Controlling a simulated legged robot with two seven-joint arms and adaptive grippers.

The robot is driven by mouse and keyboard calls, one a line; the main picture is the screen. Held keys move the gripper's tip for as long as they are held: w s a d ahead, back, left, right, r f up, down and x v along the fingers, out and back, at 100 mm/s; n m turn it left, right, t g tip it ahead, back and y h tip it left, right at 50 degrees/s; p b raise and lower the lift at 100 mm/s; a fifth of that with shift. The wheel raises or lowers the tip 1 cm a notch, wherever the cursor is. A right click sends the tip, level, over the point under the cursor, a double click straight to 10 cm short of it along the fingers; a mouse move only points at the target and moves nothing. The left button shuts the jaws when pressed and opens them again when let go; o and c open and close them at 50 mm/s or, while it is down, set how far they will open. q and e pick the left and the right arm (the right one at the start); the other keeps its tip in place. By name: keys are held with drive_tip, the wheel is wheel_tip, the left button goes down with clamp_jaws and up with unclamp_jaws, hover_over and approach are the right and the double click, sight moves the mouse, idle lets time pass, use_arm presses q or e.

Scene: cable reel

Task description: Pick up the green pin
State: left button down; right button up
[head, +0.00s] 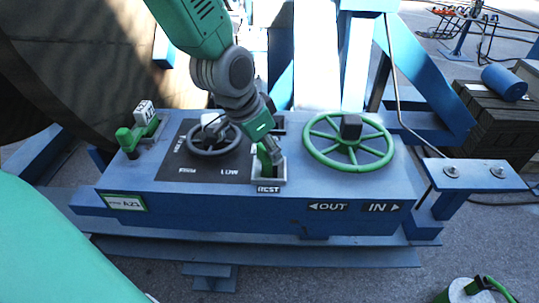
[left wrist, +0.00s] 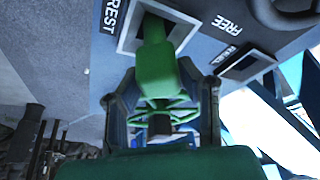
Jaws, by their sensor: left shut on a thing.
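The green pin (head: 266,161) stands in the slot marked REST at the front middle of the blue console. In the left wrist view the pin (left wrist: 155,72) has a blocky green body, and its narrower stem reaches into the dark opening beside the REST label. My left gripper (head: 268,150) comes down from above onto the pin. Its two dark fingers (left wrist: 161,88) lie on either side of the pin's body, shut on it. The gripper partly hides the pin in the head view. My right gripper is not in view.
A green handwheel (head: 348,165) stands close right of the gripper, and a smaller grey wheel (head: 212,150) close left. A green lever (head: 130,138) is at the console's left end. A second slot (left wrist: 245,66) lies near the FREE label. A dark reel (head: 75,60) looms upper left.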

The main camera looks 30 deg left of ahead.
use_arm(q)
wheel_tip(320, 180, up, 15)
drive_tip(key=p, duration=0.2)
drive_tip(key=shift+w, duration=0.1)
idle(0.5)
